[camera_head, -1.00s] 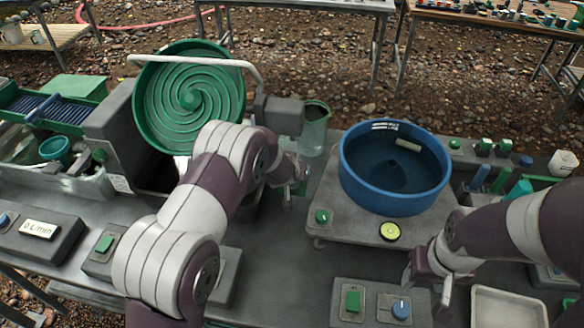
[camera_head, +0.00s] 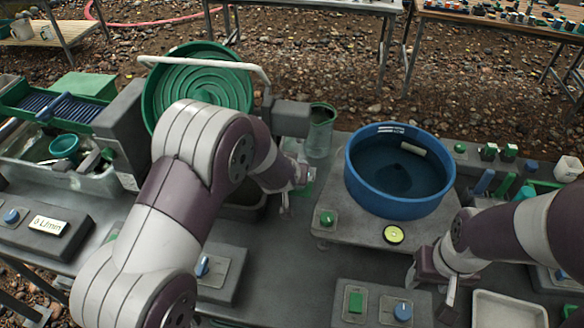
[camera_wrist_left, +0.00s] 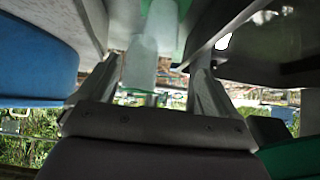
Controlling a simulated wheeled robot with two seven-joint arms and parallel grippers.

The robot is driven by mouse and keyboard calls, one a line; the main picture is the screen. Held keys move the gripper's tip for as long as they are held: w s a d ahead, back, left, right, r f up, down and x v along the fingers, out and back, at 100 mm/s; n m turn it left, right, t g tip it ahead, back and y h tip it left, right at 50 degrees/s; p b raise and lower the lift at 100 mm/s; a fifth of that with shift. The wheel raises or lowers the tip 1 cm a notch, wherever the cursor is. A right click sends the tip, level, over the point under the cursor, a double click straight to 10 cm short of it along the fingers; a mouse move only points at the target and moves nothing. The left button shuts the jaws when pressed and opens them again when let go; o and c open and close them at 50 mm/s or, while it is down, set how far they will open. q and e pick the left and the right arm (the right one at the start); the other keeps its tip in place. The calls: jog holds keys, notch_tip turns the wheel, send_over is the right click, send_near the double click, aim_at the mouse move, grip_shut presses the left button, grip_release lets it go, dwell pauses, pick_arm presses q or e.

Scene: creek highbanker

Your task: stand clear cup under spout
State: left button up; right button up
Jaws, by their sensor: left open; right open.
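A clear cup (camera_head: 305,184), pale greenish and mostly hidden by my left gripper (camera_head: 293,190), stands right of the green spiral wheel. A clear piece (camera_wrist_left: 160,22) also shows beyond the fingers in the left wrist view, with a second clear vessel (camera_wrist_left: 140,65) past it; I cannot tell for sure which is the cup. My left gripper (camera_wrist_left: 155,78) is open, with no visible grip on either. The spout is not clearly seen; a grey block (camera_head: 290,118) sits beside the wheel. My right gripper (camera_head: 432,285) is open and empty at the front right.
A taller clear jar with a dark green rim (camera_head: 320,132) stands behind my left gripper. The blue tub (camera_head: 400,205) is close on its right, on a grey platform. The green spiral wheel (camera_head: 200,85) is left. Button boxes (camera_head: 380,305) line the front edge.

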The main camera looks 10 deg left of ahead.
pick_arm(q)
jog(key=s+a+r+g, duration=0.2)
jog(key=s+a+g, duration=0.15)
jog(key=s, duration=0.95)
jog(key=s+a+r+g, duration=0.2)
jog(key=s+g, duration=0.2)
jog(key=s, duration=0.8)
notch_tip(320, 180, up, 6)
jog(key=p, duration=0.5)
jog(key=shift+s+a+f+p, duration=0.1)
jog(key=shift+a+f+p, duration=0.05)
jog(key=shift+f+p, duration=0.15)
